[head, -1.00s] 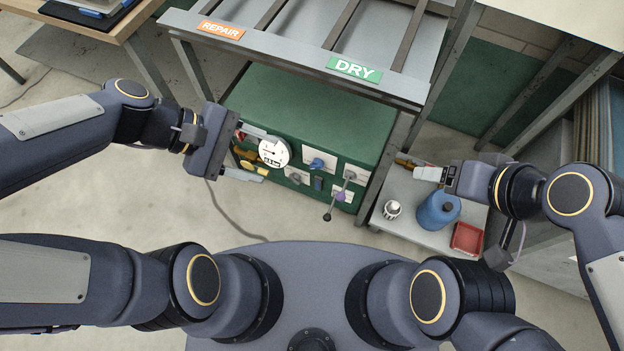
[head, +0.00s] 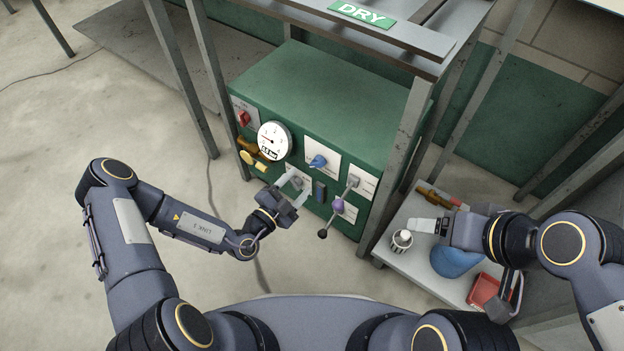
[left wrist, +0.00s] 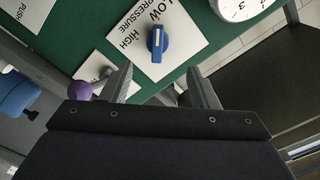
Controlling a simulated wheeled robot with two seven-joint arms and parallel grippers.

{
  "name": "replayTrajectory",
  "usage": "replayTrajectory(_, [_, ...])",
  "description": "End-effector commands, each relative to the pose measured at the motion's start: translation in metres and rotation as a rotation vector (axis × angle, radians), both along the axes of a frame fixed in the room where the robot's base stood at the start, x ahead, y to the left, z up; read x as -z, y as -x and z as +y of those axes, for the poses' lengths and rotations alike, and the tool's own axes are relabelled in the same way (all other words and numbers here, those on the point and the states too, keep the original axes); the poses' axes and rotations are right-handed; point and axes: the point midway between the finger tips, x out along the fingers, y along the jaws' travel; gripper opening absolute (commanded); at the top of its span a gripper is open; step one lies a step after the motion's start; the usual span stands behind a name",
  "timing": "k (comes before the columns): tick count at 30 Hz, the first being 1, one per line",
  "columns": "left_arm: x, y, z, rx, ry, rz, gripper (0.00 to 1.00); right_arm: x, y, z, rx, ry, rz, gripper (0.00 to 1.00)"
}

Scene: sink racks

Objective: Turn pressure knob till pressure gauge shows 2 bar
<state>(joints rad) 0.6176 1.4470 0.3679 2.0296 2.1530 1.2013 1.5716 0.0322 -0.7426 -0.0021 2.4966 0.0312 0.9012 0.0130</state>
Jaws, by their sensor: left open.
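The blue pressure knob (head: 317,161) sits on a white plate on the front of a green unit. In the left wrist view the blue knob (left wrist: 157,42) is by the words Low, High and Pressure. The round white gauge (head: 274,140) is left of the knob; its small readout is too small to read surely. Part of the gauge (left wrist: 240,8) shows in the left wrist view. My left gripper (head: 297,187) is open and empty, below the knob and apart from it. My right gripper (head: 425,225) is over the side shelf; its finger gap is unclear.
A lever with a purple hub (head: 338,205) sticks out right of my left gripper. A red switch (head: 243,118) and yellow knob (head: 249,157) are at left. Metal rack legs (head: 400,160) flank the unit. The shelf (head: 398,260) holds a blue container (head: 455,262) and red tray (head: 484,290).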

Motion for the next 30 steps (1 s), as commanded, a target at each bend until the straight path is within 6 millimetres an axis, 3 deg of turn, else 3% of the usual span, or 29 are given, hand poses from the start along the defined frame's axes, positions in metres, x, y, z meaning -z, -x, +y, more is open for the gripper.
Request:
replayTrajectory(3, [0.008, -0.006, -0.004, -0.015, 0.021, 0.027, 0.55, 0.004, 0.000, 0.000, 0.000, 0.000, 0.000, 0.74])
replayTrajectory(18, [0.007, -0.060, -0.044, -0.013, 0.017, 0.024, 0.55, 0.024, 0.000, 0.000, 0.000, 0.000, 0.000, 0.74])
replayTrajectory(28, [0.006, -0.063, -0.046, -0.012, 0.017, 0.026, 0.55, 0.024, 0.000, 0.000, 0.000, 0.000, 0.000, 0.74])
replayTrajectory(30, [0.006, -0.063, -0.046, -0.012, 0.016, 0.025, 0.45, 0.024, 0.000, 0.000, 0.000, 0.000, 0.000, 0.74])
